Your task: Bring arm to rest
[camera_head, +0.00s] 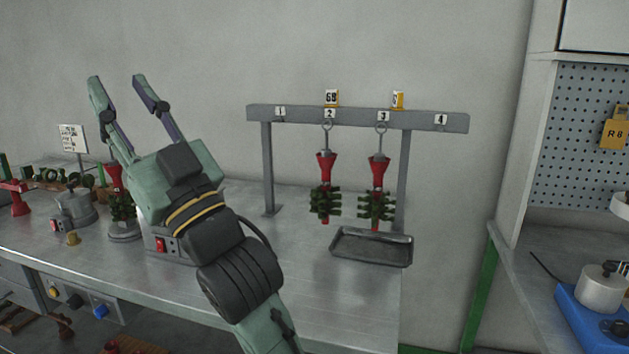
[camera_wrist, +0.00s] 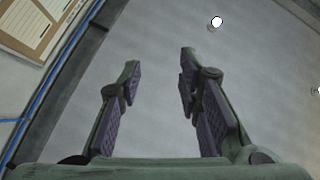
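My gripper (camera_head: 123,90) is raised above the left part of the metal workbench (camera_head: 310,310), with its fingers pointing up. The fingers are spread apart with nothing between them. In the wrist view, my gripper (camera_wrist: 158,85) is also open and empty, with a plain grey surface behind it. My arm rises from the bottom of the head view and hides part of the bench.
A grey rack (camera_head: 260,112) with numbered hooks stands at the back; two red-and-green wax trees (camera_head: 325,190) (camera_head: 376,195) hang at 2 and 3. A metal tray (camera_head: 371,261) lies below. Pots and wax pieces crowd the left. A blue device (camera_head: 590,322) stands right.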

